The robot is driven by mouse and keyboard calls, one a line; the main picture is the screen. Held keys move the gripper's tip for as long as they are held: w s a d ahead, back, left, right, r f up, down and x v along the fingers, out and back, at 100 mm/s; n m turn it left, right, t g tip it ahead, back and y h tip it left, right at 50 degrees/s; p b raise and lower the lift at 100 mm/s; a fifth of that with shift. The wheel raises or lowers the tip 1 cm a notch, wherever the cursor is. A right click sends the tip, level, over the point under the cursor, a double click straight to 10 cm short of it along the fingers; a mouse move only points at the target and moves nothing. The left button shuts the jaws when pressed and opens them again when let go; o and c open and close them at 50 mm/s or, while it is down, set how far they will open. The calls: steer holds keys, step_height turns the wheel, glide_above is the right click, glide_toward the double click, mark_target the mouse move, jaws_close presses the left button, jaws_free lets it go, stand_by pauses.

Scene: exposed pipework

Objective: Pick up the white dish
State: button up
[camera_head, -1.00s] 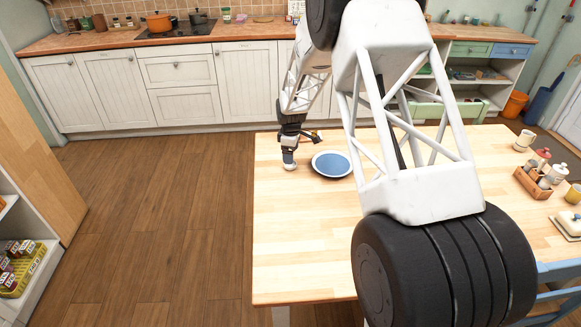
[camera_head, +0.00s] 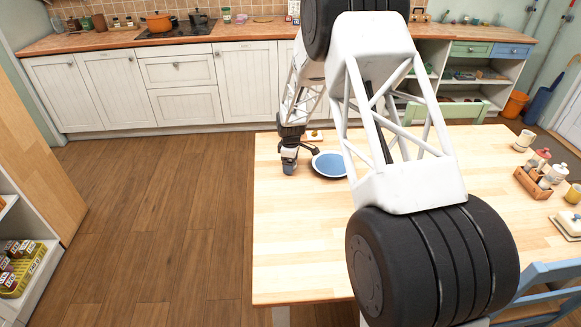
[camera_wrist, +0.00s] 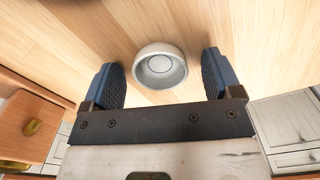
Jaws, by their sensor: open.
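The white dish (camera_wrist: 160,66) is a small round bowl standing upright on the wooden table. In the wrist view it lies between the two blue fingers of my gripper (camera_wrist: 160,78), toward their tips, with visible gaps on both sides. My gripper is open and holds nothing. In the head view my gripper (camera_head: 289,164) is low over the table's far left corner, left of the blue plate, and it hides the white dish there.
A blue plate with a white rim (camera_head: 329,164) lies just right of my gripper. A small wooden item (camera_head: 314,136) is behind it. A wooden caddy (camera_head: 533,183) and jars stand at the right. The table's front left (camera_head: 295,240) is clear.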

stand_by(0.4)
steer(key=c, duration=1)
steer(key=shift+r, duration=0.2)
steer(key=shift+r, duration=0.5)
steer(key=shift+s+r, duration=0.2)
steer(key=shift+r, duration=0.4)
steer(key=shift+s+r, duration=0.15)
steer(key=shift+r, duration=0.4)
steer(key=r, duration=0.1)
glide_above(299, 195)
steer(key=shift+s+r, duration=0.2)
steer(key=shift+s, duration=0.05)
steer(key=shift+w, duration=0.15)
